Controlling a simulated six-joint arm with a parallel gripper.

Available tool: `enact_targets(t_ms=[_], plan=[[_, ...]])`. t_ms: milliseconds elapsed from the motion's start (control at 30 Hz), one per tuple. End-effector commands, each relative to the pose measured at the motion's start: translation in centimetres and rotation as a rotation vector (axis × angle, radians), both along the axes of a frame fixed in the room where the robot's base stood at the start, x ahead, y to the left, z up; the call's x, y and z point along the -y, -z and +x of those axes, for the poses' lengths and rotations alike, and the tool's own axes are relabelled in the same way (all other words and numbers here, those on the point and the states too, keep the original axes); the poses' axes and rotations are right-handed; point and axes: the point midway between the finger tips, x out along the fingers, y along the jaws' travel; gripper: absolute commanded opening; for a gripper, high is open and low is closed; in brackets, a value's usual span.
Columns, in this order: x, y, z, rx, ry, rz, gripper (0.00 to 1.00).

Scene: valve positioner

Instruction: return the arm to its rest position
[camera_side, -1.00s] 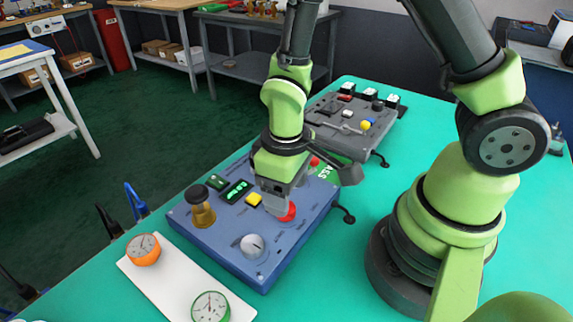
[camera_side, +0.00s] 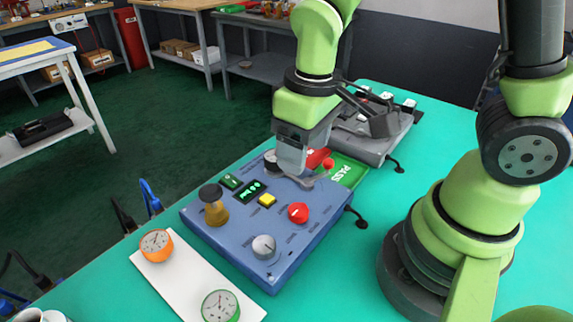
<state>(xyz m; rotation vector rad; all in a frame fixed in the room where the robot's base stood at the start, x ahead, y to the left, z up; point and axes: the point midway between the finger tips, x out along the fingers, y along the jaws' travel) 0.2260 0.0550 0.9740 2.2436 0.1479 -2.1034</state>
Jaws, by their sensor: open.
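My gripper (camera_side: 303,178) hangs over the far edge of the blue control panel (camera_side: 230,240), with its jaws open. It holds nothing that I can see. The panel carries a red knob (camera_side: 298,212), a yellow button (camera_side: 267,200), a grey dial (camera_side: 263,246), a brass-coloured knob with a dark top (camera_side: 212,205) and a small green-lit display (camera_side: 251,192). A green "PASS" sign (camera_side: 348,171) shows just behind the panel. My gripper is apart from the red knob and partly hides the panel's far parts.
A white board (camera_side: 190,283) holds an orange gauge (camera_side: 156,243) and a green gauge (camera_side: 220,306) at the front left. A grey panel (camera_side: 372,135) with small parts sits behind my gripper. The teal table (camera_side: 340,270) is clear to the right of the blue panel.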

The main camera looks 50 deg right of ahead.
Motion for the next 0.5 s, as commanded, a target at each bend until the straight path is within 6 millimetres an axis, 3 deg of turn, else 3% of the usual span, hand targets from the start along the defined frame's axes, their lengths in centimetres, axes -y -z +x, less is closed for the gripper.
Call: enact_targets(t_ms=[100, 300, 500], plan=[[0.8, -4.0, -0.5, 0.109, 0.101, 0.052, 0.63], [2.1, -9.8, -3.3, 0.286, 0.274, 0.156, 0.63], [2.7, -13.1, -6.4, 0.433, 0.393, 0.253, 0.63]])
